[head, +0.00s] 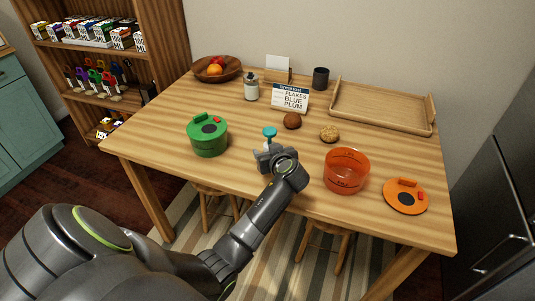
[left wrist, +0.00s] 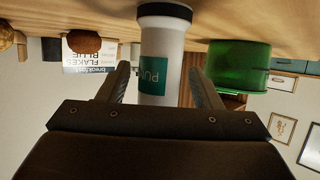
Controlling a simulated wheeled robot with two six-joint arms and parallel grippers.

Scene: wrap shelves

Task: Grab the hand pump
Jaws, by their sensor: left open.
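The hand pump shows in the head view as a teal top (head: 270,132) on a white body, mostly hidden behind my left gripper (head: 268,157). In the left wrist view, which is upside down, the hand pump (left wrist: 163,45) is a white cylinder with a dark end at the table and a teal label reading "PU". My left gripper (left wrist: 160,85) is open. Its two fingers stand on either side of the pump's white body, with gaps visible between fingers and pump. My right gripper is in neither view.
A green lidded pot (head: 207,137) stands left of the pump. An orange-red clear tub (head: 346,171) and an orange lid (head: 406,196) lie to the right. Behind are a brown ball (head: 292,120), a cookie (head: 329,134), a breakfast sign (head: 290,98) and a wooden tray (head: 382,106).

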